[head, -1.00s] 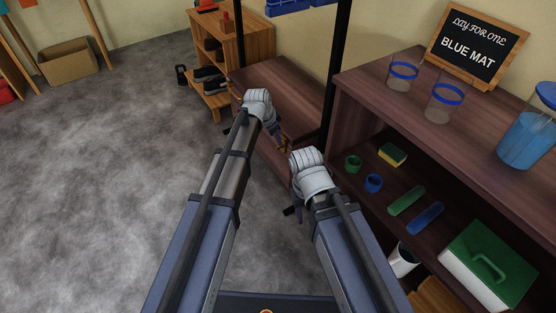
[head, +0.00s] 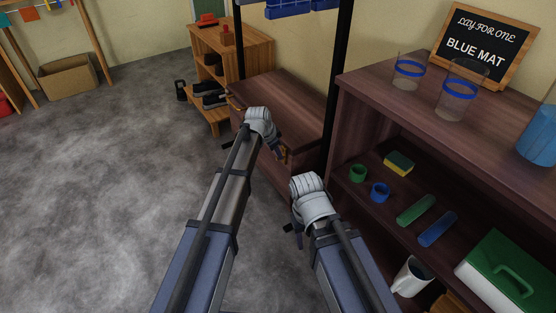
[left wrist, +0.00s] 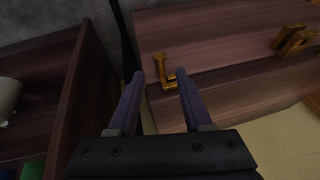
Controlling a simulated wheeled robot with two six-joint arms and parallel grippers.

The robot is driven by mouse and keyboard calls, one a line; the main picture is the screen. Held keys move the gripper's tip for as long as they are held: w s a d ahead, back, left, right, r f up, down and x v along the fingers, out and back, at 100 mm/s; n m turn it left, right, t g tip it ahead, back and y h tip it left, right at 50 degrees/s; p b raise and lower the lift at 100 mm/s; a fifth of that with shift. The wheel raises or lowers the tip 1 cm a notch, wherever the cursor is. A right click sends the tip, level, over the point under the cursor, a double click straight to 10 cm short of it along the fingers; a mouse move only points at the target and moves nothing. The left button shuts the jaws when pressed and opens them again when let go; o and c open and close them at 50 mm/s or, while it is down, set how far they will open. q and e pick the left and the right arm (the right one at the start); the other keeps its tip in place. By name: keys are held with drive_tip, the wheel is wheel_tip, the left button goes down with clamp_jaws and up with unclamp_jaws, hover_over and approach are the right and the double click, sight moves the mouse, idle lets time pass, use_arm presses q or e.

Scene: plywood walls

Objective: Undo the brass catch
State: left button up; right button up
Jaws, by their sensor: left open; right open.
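The brass catch (left wrist: 165,74) shows in the left wrist view as an L-shaped brass piece on the front of the dark wooden chest (left wrist: 220,35). My left gripper (left wrist: 161,78) is open, its two dark fingers pointing at the catch, which appears between the tips. Nothing is held; I cannot tell whether a finger touches it. In the head view the chest (head: 290,98) stands beyond my left gripper (head: 272,146), which partly covers its front. My right gripper (head: 293,231) is open and empty, beside the shelf unit.
Another brass fitting (left wrist: 293,40) sits farther along the chest. The shelf unit (head: 450,130) on the right carries glass jars (head: 458,100) and a chalkboard (head: 484,45). A black post (head: 337,80) stands between chest and shelf. Grey floor (head: 100,180) is clear on the left.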

use_arm(q)
drive_tip(key=b+x, duration=0.2)
drive_tip(key=x, duration=0.2)
drive_tip(key=shift+s, duration=0.1)
drive_tip(key=shift+r, duration=0.1)
clamp_jaws()
idle(1.2)
